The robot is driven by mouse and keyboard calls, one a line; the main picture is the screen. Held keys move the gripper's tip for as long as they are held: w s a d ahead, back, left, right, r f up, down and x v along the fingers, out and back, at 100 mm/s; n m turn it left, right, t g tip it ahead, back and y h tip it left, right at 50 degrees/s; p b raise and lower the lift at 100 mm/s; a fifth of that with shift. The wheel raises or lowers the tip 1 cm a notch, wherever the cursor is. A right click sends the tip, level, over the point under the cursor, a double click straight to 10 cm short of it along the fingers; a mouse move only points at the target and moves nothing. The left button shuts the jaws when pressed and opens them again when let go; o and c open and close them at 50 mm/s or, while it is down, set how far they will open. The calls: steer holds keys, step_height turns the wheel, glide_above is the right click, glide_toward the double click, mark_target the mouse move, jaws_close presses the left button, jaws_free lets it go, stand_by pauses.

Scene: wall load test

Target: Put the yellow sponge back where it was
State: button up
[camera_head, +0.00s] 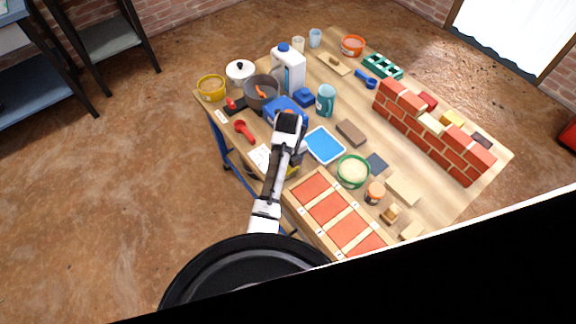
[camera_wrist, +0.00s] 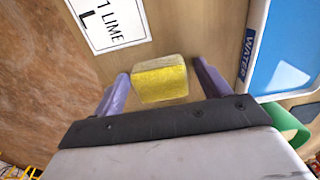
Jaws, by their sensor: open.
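The yellow sponge (camera_wrist: 160,79) is a small block with a paler top side, on the wooden tabletop in the wrist view. My gripper (camera_wrist: 161,72) is open, with one purple-grey finger on each side of the sponge. Visible gaps separate both fingers from it. In the head view a bit of the yellow sponge (camera_head: 292,170) shows beside my arm, near the table's front edge. My fingertips are hidden by the arm there. The height between fingers and tabletop is hard to tell.
A white card reading "1 LIME" (camera_wrist: 109,22) lies left of the sponge. A blue tray marked "WATER" (camera_wrist: 285,50) is right.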

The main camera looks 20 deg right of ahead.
step_height(320, 180, up, 12)
steer(key=p, duration=0.4)
steer(key=shift+r, duration=0.2)
